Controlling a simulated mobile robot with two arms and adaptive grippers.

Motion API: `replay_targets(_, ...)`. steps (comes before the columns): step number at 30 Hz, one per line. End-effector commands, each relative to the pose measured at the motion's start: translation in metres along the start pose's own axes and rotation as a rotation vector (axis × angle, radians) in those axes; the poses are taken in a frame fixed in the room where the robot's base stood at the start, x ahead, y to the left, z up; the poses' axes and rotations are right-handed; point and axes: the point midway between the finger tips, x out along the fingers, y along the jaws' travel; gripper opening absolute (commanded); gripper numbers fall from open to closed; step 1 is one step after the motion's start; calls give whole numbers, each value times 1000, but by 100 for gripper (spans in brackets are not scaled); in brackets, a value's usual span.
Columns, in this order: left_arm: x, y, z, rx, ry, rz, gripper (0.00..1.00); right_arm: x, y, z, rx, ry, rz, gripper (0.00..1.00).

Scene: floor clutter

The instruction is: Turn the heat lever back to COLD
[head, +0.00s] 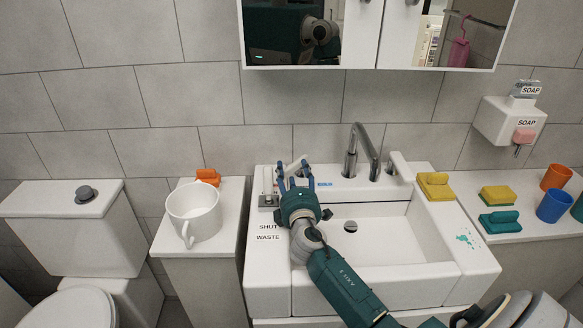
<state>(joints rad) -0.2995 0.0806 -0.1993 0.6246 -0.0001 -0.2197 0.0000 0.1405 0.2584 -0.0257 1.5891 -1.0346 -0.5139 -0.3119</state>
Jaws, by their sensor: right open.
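The white sink (440,285) has a grey faucet (352,150) at its back. My right gripper (295,172) is open at the back left of the basin, its blue fingers pointing up toward the wall. A pale lever (297,163) shows between and behind the fingers; its lower part is hidden, and I cannot tell whether they touch it. A small blue label (324,184) lies just right of the fingers, too small to read surely. Another white lever (400,166) stands right of the faucet. My left gripper is not in view.
Left of my gripper is an upright slider-like fitting (268,185) above SHUT and WASTE lettering. A white mug (193,213) stands on the left counter. A yellow sponge (435,187) sits on the sink's right rim. Cups, including a blue one (553,206), stand farther right.

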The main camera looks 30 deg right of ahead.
Motion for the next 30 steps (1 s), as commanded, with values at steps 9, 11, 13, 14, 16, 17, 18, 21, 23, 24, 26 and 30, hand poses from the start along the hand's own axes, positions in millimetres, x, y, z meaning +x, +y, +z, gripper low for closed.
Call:
replay_targets(9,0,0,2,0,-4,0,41,26,0,0,1,0,0,52)
replay_targets(11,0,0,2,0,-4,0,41,27,0,0,1,0,-1,52)
replay_targets(13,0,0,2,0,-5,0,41,27,0,0,0,0,0,52)
replay_targets(14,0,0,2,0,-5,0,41,27,0,0,0,0,0,52)
replay_targets(16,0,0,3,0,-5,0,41,27,0,0,0,0,0,52)
replay_targets(17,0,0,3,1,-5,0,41,27,0,0,0,0,0,48)
replay_targets(18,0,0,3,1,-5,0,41,27,0,0,0,0,0,40)
replay_targets(21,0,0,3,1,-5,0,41,27,0,0,0,0,0,20)
replay_targets(23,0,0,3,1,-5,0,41,26,0,0,0,0,0,8)
replay_targets(24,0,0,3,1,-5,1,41,26,0,0,0,0,0,0)
replay_targets(26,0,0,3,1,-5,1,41,26,0,0,1,1,-1,0)
replay_targets(30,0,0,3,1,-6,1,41,26,0,0,1,4,-1,0)
